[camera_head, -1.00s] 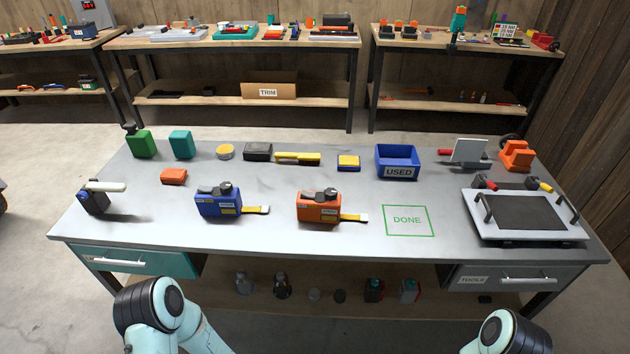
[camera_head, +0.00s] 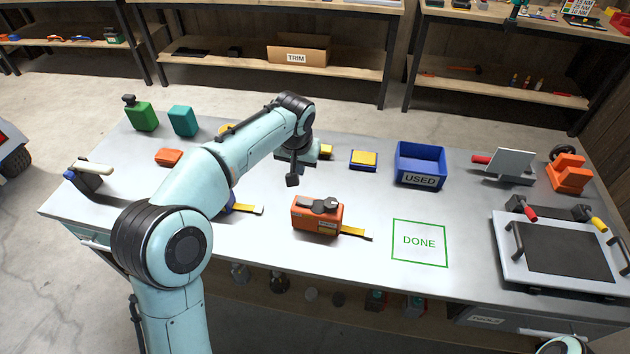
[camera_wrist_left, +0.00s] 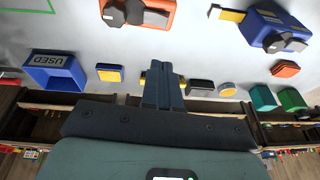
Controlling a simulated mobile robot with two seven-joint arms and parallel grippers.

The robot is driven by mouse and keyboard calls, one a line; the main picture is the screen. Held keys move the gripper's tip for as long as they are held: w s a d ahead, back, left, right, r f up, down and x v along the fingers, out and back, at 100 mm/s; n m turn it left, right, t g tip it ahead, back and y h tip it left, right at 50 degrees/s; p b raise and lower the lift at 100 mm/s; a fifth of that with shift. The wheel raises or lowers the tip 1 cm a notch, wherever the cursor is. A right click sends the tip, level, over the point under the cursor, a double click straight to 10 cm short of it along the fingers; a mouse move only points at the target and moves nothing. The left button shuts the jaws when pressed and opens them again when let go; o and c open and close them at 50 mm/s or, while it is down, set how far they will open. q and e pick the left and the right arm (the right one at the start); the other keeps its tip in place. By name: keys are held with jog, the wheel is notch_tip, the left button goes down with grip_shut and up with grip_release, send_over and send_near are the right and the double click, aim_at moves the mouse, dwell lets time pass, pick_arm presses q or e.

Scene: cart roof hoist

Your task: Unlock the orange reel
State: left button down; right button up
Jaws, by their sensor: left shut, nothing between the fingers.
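The orange reel (camera_head: 316,218) stands on the grey bench, left of the green DONE square, with a dark knob and lever on top and a yellow tape end sticking out to the right. It also shows at the top edge of the left wrist view (camera_wrist_left: 137,14), partly cut off. My left gripper (camera_head: 292,181) is above the bench, behind and a little left of the orange reel, apart from it. Its fingers are together and empty in the left wrist view (camera_wrist_left: 163,72). My right gripper is out of view.
A blue reel (camera_wrist_left: 275,27) stands left of the orange one, mostly hidden behind my left arm in the head view. A blue USED bin (camera_head: 420,166) and a blue-yellow block (camera_head: 364,160) stand behind. The DONE square (camera_head: 419,243) is empty. A framed dark plate (camera_head: 555,248) lies right.

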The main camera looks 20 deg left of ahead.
aim_at(299, 196)
pick_arm(q)
jog(key=shift+s+a+r, duration=0.1)
jog(key=shift+s+r, duration=0.1)
jog(key=shift+r, duration=0.05)
jog(key=x, duration=0.8)
jog(key=s+x, duration=0.1)
jog(key=x, duration=0.4)
jog(key=shift+f+b, duration=0.15)
jog(key=shift+b, duration=0.2)
jog(key=shift+a+f, duration=0.1)
jog(key=shift+f, duration=0.35)
